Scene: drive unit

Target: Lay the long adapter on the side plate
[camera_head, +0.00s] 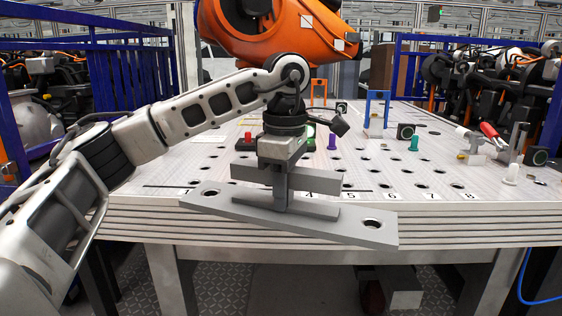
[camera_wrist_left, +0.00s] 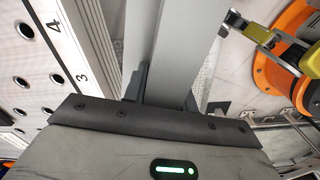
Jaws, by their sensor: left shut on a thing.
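The long adapter (camera_head: 350,235) is a flat grey bar with a hole near each end and a raised rib along its middle. It slants across the head view in front of the table's front edge, its right end lower in the picture. My left gripper (camera_head: 281,198) points down and is shut on it near the middle. In the left wrist view the grey bar (camera_wrist_left: 172,50) runs away between the fingers (camera_wrist_left: 163,90). I cannot pick out a separate side plate. My right gripper is not in view.
The pale table (camera_head: 170,165) has rows of holes and number labels along its front. A blue stand (camera_head: 376,112), a purple peg (camera_head: 332,141), a red button (camera_head: 248,138) and a green peg (camera_head: 414,143) stand farther back. An orange robot arm (camera_head: 270,45) hangs behind. Blue fences flank the table.

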